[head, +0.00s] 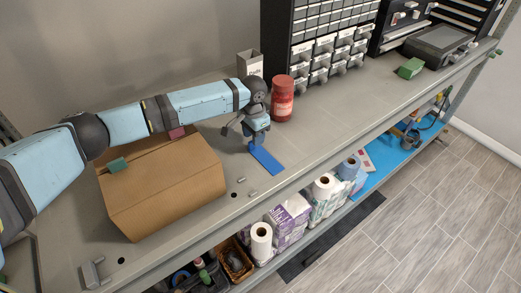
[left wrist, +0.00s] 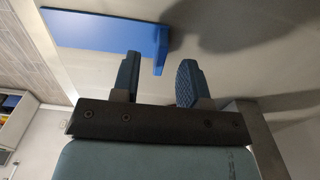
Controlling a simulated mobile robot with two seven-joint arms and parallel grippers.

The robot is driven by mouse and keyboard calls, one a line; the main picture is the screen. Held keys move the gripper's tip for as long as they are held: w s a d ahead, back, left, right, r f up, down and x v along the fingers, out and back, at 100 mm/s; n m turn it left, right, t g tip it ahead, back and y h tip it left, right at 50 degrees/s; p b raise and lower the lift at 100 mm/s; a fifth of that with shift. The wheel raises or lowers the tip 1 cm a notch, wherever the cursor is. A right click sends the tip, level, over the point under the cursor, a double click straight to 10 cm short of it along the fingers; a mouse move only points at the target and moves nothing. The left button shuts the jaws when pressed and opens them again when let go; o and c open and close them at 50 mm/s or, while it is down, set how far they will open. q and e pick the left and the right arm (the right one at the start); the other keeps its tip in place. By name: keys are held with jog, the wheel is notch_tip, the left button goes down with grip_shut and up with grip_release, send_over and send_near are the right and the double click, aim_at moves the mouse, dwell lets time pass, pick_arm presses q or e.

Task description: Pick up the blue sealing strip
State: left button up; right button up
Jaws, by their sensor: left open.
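The blue sealing strip (head: 266,160) lies on the grey shelf top, just in front of my left gripper (head: 247,137). My left gripper points down, close above the strip's far end. In the left wrist view the strip (left wrist: 105,32) shows as a flat blue plate with a raised end piece. The two fingers of my left gripper (left wrist: 156,78) are apart there, with the strip's raised end near and beyond the gap between the fingertips. Nothing is held. My right gripper is in neither view.
A cardboard box (head: 170,190) stands under my left arm. A red jar (head: 282,98) and a grey bin (head: 249,65) stand close behind the gripper. A drawer cabinet (head: 325,35) is at the back. The shelf top to the right of the strip is mostly clear.

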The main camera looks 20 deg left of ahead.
pick_arm(q)
jog(key=shift+f, duration=1.45)
grip_shut()
jog(key=shift+r, duration=0.1)
